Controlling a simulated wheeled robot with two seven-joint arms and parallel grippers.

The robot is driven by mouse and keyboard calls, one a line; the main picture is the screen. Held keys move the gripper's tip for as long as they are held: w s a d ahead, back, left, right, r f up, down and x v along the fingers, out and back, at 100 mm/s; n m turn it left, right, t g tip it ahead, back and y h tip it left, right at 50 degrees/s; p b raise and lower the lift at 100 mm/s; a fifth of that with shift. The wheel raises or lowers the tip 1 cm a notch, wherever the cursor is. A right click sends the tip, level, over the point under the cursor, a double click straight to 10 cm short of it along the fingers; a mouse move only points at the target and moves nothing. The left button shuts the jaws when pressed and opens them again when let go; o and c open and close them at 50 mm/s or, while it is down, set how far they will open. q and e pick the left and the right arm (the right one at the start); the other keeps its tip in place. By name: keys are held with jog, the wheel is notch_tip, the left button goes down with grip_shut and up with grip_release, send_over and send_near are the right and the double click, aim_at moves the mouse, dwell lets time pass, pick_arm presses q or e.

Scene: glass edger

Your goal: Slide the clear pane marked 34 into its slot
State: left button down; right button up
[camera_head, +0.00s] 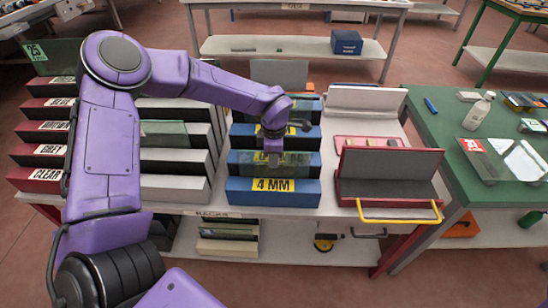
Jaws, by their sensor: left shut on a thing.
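My purple left arm reaches from the left over the blue stepped rack (235,190), whose front step is labelled 4 MM. My left gripper (273,158) is shut on a see-through pane (297,163), held upright just behind the front blue step. The pane looks dark greenish against the rack. Its lower edge is hidden by that step, so I cannot tell whether it sits in a slot. No number 34 is readable on it. My right gripper is not in view.
Red racks (35,173) labelled CLEAR and GREY and white racks (175,188) stand left of the blue one. A grey-and-red holder with a yellow handle (400,220) stands to the right. A green table (440,125) at right carries a bottle (478,112) and panes.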

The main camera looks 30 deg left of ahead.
pick_arm(q)
jog(key=shift+f, duration=0.35)
dwell(0.4)
jog(key=c, duration=1.2)
grip_release()
jog(key=shift+o, duration=0.2)
notch_tip(320, 180, up, 11)
jog(key=shift+f+b, duration=0.2)
jog(key=shift+b, duration=0.4)
jog(key=shift+d, duration=0.1)
